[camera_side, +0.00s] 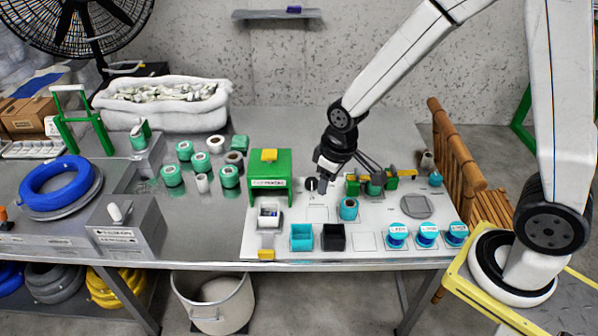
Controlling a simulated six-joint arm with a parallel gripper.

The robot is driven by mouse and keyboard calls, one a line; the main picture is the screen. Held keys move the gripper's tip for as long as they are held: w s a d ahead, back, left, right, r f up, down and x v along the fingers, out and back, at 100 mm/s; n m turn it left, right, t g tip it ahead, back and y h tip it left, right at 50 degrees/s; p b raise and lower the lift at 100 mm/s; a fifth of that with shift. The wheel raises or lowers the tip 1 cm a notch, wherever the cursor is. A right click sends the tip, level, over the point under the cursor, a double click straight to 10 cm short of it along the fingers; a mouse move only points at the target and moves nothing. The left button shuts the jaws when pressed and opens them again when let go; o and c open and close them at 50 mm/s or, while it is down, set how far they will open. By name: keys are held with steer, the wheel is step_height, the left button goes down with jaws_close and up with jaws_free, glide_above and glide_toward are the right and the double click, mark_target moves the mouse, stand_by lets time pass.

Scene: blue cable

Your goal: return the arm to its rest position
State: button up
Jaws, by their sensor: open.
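My gripper (320,186) is open and points down over the white board (278,247), near the middle of its back half. It is just right of the green box-shaped device (271,170). Nothing shows between its fingers. The fingertips are small here, and I cannot tell how far above the board they are. The blue cable coil (57,186) lies on a round grey plate at the left of the bench.
A teal roll (349,209) stands close to the gripper's right. A green and yellow fixture (376,183) is right of it. Teal and black bins (302,237) and several blue-lidded tubs (397,235) line the board's front. Green rolls (171,175) stand left. The air above the board's front is free.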

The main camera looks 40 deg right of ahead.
steer(key=s+d+r+m, duration=0.2)
steer(key=s+d+r, duration=0.1)
steer(key=s, duration=0.5)
steer(key=shift+m+t, duration=0.3)
steer(key=shift+t, duration=0.1)
